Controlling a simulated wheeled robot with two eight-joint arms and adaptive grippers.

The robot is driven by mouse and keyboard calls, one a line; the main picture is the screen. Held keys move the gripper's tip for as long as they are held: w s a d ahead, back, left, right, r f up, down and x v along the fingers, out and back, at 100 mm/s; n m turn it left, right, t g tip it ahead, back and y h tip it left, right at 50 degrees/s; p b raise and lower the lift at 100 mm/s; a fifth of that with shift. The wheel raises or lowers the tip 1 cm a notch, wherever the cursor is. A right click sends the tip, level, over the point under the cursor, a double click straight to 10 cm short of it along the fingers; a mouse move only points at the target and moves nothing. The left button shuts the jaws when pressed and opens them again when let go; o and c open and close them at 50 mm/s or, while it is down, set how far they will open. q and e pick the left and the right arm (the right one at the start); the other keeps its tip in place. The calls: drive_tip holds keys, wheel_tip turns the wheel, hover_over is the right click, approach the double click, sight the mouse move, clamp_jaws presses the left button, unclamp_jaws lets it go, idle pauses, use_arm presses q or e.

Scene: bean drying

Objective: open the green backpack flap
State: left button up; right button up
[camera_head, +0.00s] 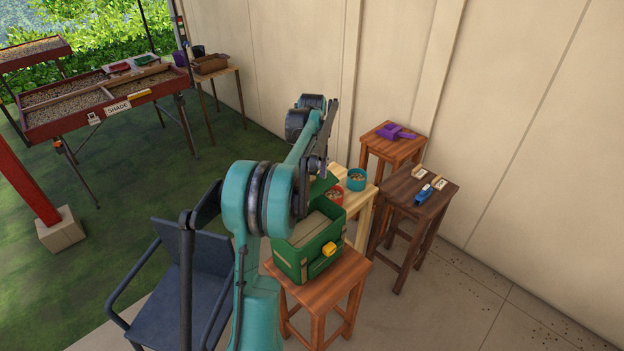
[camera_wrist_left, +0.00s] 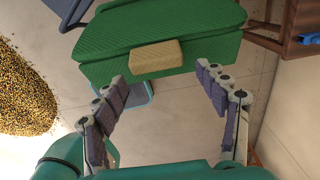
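The green backpack (camera_head: 297,263) stands on a reddish wooden stool, with a yellow clasp (camera_head: 329,249) on its front. Its top shows a pale olive area, and a darker green panel (camera_head: 322,186) rises behind it, partly hidden by my arm. I cannot tell for sure whether this panel is the flap. My left gripper (camera_head: 318,160) is above and behind the backpack. In the left wrist view the left gripper (camera_wrist_left: 165,88) is open, its fingers wide apart and empty. A green ribbed panel (camera_wrist_left: 115,45) with a tan block (camera_wrist_left: 155,56) lies ahead of them. My right gripper is not visible.
A light wooden table with a red bowl (camera_head: 335,196) and a teal bowl (camera_head: 357,180) stands behind the backpack. A dark stool (camera_head: 404,193) holds a blue tool (camera_head: 424,195). A dark blue chair (camera_head: 165,300) stands left of the backpack.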

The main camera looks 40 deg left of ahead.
use_arm(q)
wheel_tip(320, 180, up, 12)
idle(0.6)
